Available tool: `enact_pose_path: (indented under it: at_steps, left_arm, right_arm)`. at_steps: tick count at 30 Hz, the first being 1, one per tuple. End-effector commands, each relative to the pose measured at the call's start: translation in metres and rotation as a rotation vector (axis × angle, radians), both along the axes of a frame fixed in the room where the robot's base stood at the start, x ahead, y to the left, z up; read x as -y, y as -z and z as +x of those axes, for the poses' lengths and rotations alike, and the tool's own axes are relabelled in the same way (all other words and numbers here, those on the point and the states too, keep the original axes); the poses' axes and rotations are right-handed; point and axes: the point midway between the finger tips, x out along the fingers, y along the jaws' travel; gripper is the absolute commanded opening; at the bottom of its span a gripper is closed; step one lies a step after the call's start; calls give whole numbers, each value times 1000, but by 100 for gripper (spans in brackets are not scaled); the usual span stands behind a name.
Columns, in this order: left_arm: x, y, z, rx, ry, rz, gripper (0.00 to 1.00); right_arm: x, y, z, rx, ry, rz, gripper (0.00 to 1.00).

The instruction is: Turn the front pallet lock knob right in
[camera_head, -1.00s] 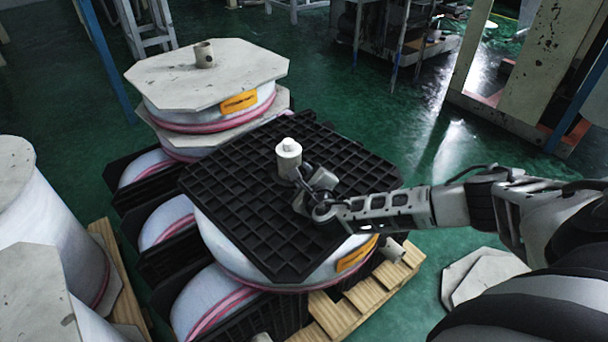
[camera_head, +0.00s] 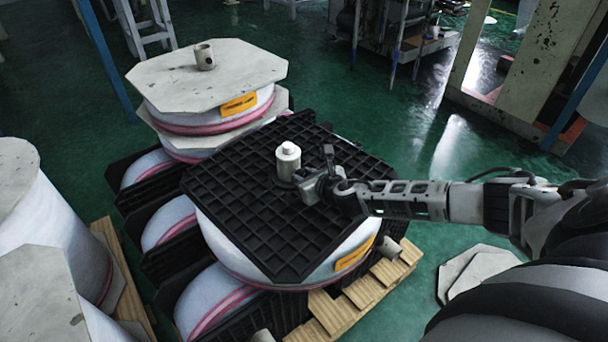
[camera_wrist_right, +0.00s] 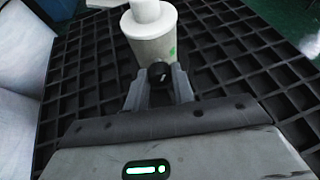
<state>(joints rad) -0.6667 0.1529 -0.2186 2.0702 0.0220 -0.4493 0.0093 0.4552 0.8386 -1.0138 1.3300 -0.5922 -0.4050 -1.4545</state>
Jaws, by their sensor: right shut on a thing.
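The black grid pallet (camera_head: 240,195) lies flat on top of the front film stack. A white cylindrical post (camera_head: 288,161) with a narrower cap stands upright near its middle. In the right wrist view the post (camera_wrist_right: 153,40) has a small green mark, and a small dark round knob (camera_wrist_right: 158,71) shows low on its near side. My right gripper (camera_head: 299,179) reaches in from the right, low beside the post. In the wrist view its two fingers (camera_wrist_right: 158,82) are shut on the knob from either side. In the head view the gripper hides the knob. My left gripper is not in view.
Behind stands another film stack with a pale octagonal board (camera_head: 225,72) and a tube on top. White film rolls (camera_head: 45,200) stand at the left. A wooden pallet (camera_head: 350,305) lies under the front stack. Pale boards (camera_head: 478,272) lie on the green floor at right.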

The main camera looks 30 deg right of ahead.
Motion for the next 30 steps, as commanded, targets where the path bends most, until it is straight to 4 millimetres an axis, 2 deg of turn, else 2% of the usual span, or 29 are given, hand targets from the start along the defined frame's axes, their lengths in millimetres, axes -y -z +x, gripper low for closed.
enact_pose_path:
  at_steps: [21, 30]
  left_arm:
    - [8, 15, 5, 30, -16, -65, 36]
    - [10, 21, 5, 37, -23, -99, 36]
  right_arm:
    - [7, 6, 0, -53, 3, 673, 2]
    - [8, 6, 0, -71, 3, 897, 2]
